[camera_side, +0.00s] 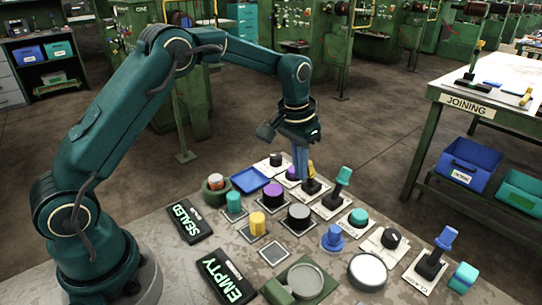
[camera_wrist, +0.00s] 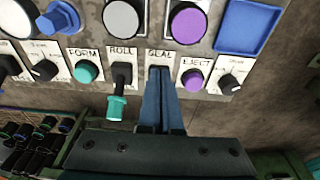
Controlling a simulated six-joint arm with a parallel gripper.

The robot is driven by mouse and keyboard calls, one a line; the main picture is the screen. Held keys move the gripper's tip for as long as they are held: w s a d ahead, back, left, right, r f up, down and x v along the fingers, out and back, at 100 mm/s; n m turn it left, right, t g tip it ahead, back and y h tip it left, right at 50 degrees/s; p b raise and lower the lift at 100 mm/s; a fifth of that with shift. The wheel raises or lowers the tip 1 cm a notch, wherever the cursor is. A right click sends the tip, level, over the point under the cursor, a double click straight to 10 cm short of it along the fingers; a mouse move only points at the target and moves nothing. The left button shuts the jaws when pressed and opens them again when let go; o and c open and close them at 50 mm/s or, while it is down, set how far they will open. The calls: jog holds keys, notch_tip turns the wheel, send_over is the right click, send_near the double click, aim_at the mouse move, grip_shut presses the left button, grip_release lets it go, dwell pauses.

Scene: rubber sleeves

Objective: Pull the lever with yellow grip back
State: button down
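The lever with the yellow grip (camera_side: 311,168) stands on a white plate among the panel controls in the side view. Only a sliver of its yellow grip shows beside my fingers, above a black base. My gripper (camera_side: 301,178) points down, right at this lever; I cannot tell whether it touches. In the wrist view my gripper (camera_wrist: 160,72) has its two blue fingers close together, with no visible thing between them. They cover the spot below the SEAL label, and the lever is hidden there.
A teal-grip lever (camera_wrist: 117,105) stands beside my fingers at ROLL. A purple EJECT button (camera_wrist: 193,80) is on the other side, then a black knob (camera_wrist: 229,84). A blue tray (camera_side: 250,180) and several buttons lie close by. A blue-grip lever (camera_side: 446,238) stands farther right.

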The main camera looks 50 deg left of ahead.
aim_at(311, 162)
jog(key=shift+w, duration=1.05)
dwell(0.4)
jog(key=shift+w, duration=0.5)
jog(key=shift+s, duration=0.2)
jog(key=shift+s, duration=0.45)
jog(key=shift+r, duration=0.1)
